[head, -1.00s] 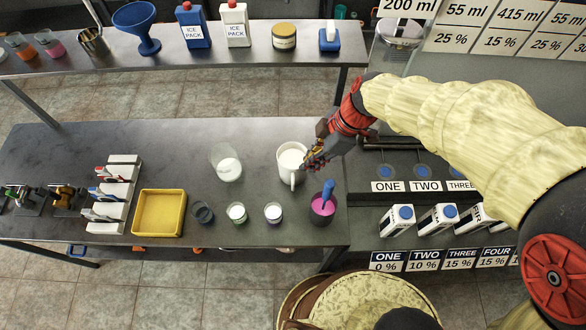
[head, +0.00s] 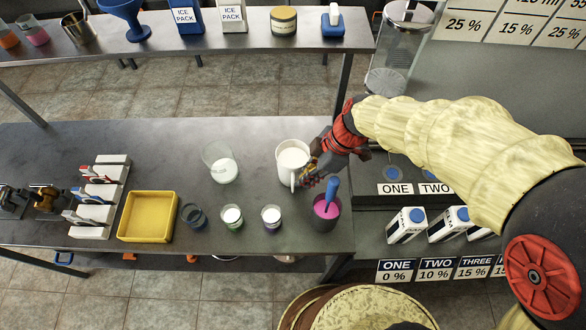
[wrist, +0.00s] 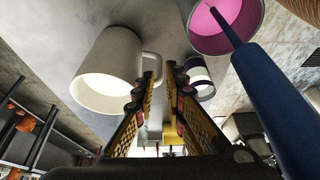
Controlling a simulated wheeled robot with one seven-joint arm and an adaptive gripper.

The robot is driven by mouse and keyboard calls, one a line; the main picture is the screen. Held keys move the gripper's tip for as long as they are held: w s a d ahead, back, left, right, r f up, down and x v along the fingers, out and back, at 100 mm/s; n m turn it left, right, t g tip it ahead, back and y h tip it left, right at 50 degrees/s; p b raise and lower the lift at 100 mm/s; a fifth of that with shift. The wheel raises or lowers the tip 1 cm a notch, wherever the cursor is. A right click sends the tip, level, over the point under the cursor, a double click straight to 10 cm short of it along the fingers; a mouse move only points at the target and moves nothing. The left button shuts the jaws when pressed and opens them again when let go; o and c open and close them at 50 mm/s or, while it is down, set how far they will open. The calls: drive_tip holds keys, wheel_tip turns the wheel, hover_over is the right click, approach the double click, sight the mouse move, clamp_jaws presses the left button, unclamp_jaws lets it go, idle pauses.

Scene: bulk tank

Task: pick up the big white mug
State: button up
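The big white mug (head: 290,161) stands upright on the dark table with white contents inside. Its handle (head: 294,180) points toward the near side. In the wrist view the mug (wrist: 108,70) is at the left, with its handle (wrist: 157,60) at the fingertips. My gripper (head: 307,180) is beside the handle, to the right of the mug. In the wrist view my gripper (wrist: 161,76) is open, its two fingers apart with the handle's outer edge showing in the gap. I cannot tell whether a finger touches the handle.
A dark cup (head: 327,212) with magenta contents and a blue utensil (wrist: 262,100) stands close to my gripper. Small cups (head: 271,216), a glass beaker (head: 220,163) and a yellow tray (head: 147,216) are to the left.

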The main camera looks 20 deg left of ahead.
sight(293, 189)
drive_tip(key=b+x, duration=0.2)
drive_tip(key=x, duration=0.7)
clamp_jaws()
drive_tip(key=shift+w+r, duration=0.1)
drive_tip(key=shift+r, duration=0.1)
idle(1.0)
